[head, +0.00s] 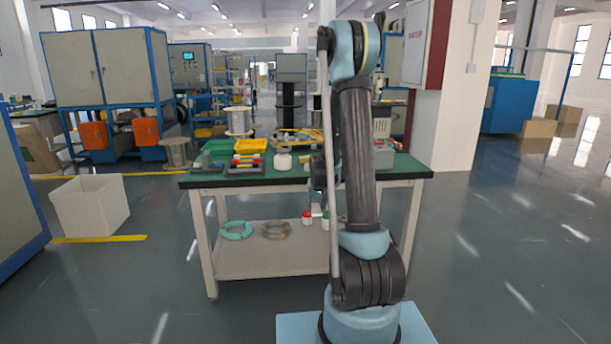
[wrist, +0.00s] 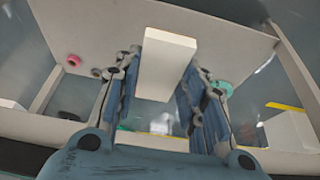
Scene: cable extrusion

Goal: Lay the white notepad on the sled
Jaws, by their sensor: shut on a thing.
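The white notepad (wrist: 168,58) shows in the wrist view as a plain white block between the two fingers. My gripper (wrist: 167,72) is shut on it, with a dark-blue finger pad at each side. In the head view my arm hides most of my gripper and the notepad, near the front edge of the green-topped table. I cannot make out for sure which thing is the sled. A small grey piece (head: 207,164) at the table's left end and a grey box (head: 383,155) at its right are both too small to tell.
The table (head: 262,179) holds a yellow tray (head: 250,146), a white jar (head: 283,160) and several small parts. A white bin (head: 90,207) stands left.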

